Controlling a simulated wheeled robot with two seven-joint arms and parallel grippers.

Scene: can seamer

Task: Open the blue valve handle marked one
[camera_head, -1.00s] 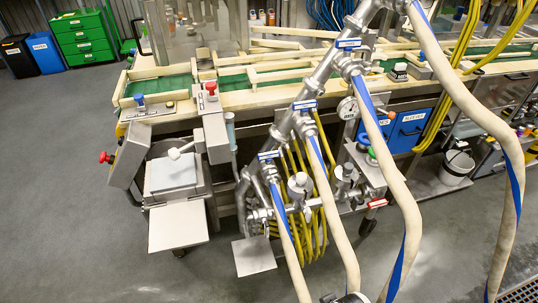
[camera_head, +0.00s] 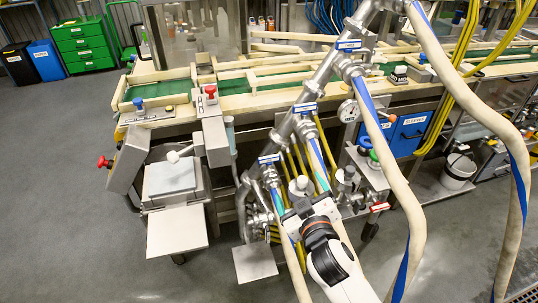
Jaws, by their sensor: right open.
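Three blue valve handles with white labels sit along a slanted metal pipe. The lowest handle (camera_head: 269,158) is at the left, the middle handle (camera_head: 304,107) is higher, and the top handle (camera_head: 348,44) is near the pipe's upper end. The label markings are too small to read, so I cannot tell which is marked one. My right gripper (camera_head: 304,196) is open, below the lowest and middle handles in the picture and apart from both. It covers part of the hoses below them. My left gripper is not in view.
Thick beige hoses with blue stripes (camera_head: 399,190) hang from the valves and crowd the right side. Yellow hoses, a pressure gauge (camera_head: 348,110) and a small machine with a grey tray (camera_head: 177,229) are nearby. Open floor (camera_head: 70,190) lies at the left.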

